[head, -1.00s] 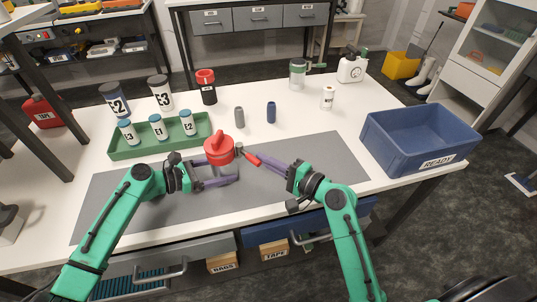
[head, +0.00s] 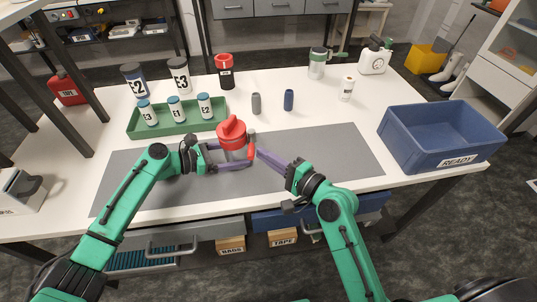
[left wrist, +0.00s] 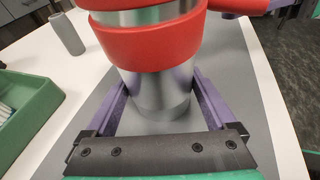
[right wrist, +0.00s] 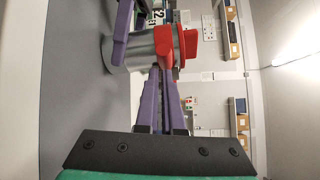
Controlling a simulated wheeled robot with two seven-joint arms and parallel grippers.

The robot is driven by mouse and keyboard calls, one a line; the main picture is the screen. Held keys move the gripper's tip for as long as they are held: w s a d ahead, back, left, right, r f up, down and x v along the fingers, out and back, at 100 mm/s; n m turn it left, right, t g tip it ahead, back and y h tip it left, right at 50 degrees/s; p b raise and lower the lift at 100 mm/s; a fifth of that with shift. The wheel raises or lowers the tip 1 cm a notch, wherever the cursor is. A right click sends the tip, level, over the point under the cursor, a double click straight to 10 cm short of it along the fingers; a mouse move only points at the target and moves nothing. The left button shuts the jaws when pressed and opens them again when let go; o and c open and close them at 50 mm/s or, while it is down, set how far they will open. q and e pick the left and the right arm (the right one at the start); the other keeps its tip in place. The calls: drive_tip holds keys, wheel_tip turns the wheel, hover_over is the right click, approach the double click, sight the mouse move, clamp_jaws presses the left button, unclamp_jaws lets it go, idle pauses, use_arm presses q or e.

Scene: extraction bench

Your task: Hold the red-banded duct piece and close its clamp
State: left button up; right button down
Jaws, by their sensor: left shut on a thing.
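The red-banded duct piece (head: 235,156) stands upright on the grey mat, a silver cylinder with a red top and handle. In the left wrist view its red band (left wrist: 150,45) circles the metal above my fingers. My left gripper (head: 228,160) is shut around its lower body. The exact contact, and whether the latch is seated, cannot be told.
A green tray (head: 180,128) with several small labelled jars stands behind left. A grey cylinder (head: 256,103) and a blue one (head: 288,99) stand behind. A blue READY bin (head: 440,150) is at the right. The grey mat (head: 335,155) is clear to the right.

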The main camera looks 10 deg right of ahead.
use_arm(q)
drive_tip(key=shift+s+d, duration=0.15)
use_arm(e)
drive_tip(key=shift+a+f, duration=0.1)
drive_tip(key=shift+a, duration=0.05)
drive_tip(key=v, duration=0.7)
drive_tip(key=shift+s+d, duration=0.2)
drive_tip(key=shift+d, duration=0.05)
